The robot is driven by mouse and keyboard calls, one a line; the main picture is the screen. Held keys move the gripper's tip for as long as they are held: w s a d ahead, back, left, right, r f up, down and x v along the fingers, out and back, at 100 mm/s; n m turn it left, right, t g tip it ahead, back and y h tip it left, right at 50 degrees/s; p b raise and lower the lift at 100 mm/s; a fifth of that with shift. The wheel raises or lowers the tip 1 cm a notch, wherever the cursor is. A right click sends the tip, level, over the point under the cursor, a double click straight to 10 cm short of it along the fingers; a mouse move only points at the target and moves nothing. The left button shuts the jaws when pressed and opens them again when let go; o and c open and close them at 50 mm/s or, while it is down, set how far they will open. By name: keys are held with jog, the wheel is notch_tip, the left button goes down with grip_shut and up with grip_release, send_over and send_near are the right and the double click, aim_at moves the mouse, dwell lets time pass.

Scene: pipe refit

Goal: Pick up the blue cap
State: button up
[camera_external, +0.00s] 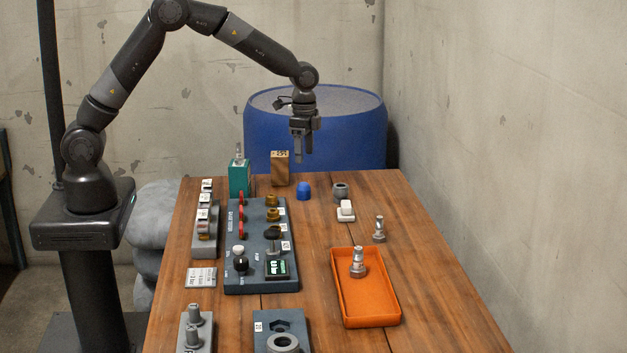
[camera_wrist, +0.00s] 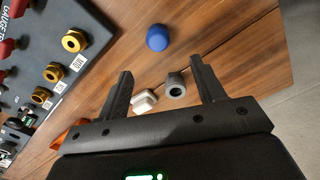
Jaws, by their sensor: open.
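The blue cap (camera_external: 304,191) stands on the wooden table near its far edge, in front of the blue barrel. It also shows in the wrist view (camera_wrist: 157,37), ahead of the fingertips and near their midline. My gripper (camera_external: 299,158) hangs above the far end of the table, higher than the cap and apart from it. In the wrist view the two fingers (camera_wrist: 160,78) are spread wide with nothing held between them.
A grey nut (camera_external: 341,191) and a white block (camera_external: 346,211) are right of the cap. A brass block (camera_external: 280,168) and a green block (camera_external: 239,178) stand left. The gauge panel (camera_external: 236,280) lies nearer, with an orange tray (camera_external: 393,314) to the right. The wood around the cap is clear.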

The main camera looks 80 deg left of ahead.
aim_at(303, 183)
notch_tip(303, 183, down, 11)
jog(key=shift+s+d+r, duration=0.1)
jog(key=shift+s, duration=0.05)
dwell(0.4)
jog(key=shift+c, duration=0.3)
jog(key=c, duration=1)
jog(key=shift+r, duration=0.1)
